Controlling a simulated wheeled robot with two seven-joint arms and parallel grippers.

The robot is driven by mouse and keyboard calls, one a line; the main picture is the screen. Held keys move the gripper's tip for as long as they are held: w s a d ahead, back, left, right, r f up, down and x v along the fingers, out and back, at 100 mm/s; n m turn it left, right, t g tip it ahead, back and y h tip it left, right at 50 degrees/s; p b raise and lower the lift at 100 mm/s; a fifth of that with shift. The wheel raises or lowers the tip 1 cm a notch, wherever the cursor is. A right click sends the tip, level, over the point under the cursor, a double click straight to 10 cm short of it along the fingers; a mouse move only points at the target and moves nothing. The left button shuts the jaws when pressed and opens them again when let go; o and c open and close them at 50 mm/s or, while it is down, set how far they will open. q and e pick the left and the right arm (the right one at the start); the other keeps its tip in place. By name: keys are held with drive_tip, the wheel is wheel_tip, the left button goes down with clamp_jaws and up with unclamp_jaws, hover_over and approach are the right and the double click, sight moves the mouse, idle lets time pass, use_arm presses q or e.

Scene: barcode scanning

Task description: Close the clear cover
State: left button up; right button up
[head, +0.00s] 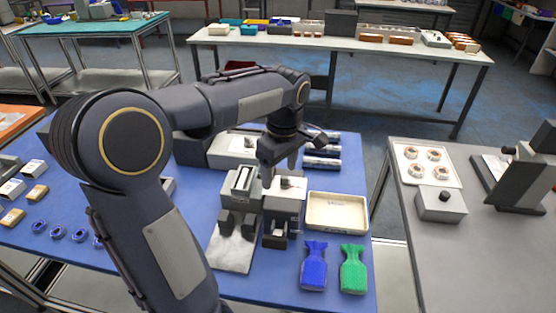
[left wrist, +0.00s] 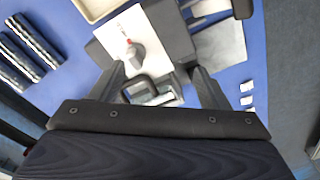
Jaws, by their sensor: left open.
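My left gripper (head: 281,168) is above the grey and white device (head: 284,202) on the blue table, its fingers pointing down. In the left wrist view the two fingers of the left gripper (left wrist: 158,78) are spread apart. Between them shows a dark rounded frame (left wrist: 138,84) beside a silver part. I cannot tell whether this frame belongs to the clear cover, and no transparent panel can be made out. The device's white plate (left wrist: 125,30) carries a grey knob with a red mark (left wrist: 133,52). My right gripper is not in view.
A cream tray (head: 337,212) stands right of the device. A blue bag (head: 314,268) and a green bag (head: 353,270) lie in front of it. Dark cylinders (head: 322,150) lie behind. A grey table (head: 420,255) with a microscope-like stand (head: 515,175) is at right, across a gap.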

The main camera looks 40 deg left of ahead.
sight(277, 175)
use_arm(q)
drive_tip(key=w+a+r+n+g+y, duration=0.2)
drive_tip(key=w+n+y, duration=0.1)
drive_tip(key=w+n, duration=0.3)
drive_tip(key=shift+n, duration=0.3)
drive_tip(key=x, duration=0.2)
drive_tip(key=p+x, duration=0.1)
drive_tip(key=x, duration=0.5)
drive_tip(key=shift+w+a+p, duration=0.2)
drive_tip(key=shift+w+p, duration=0.1)
drive_tip(key=shift+r, duration=0.1)
drive_tip(key=c, duration=0.7)
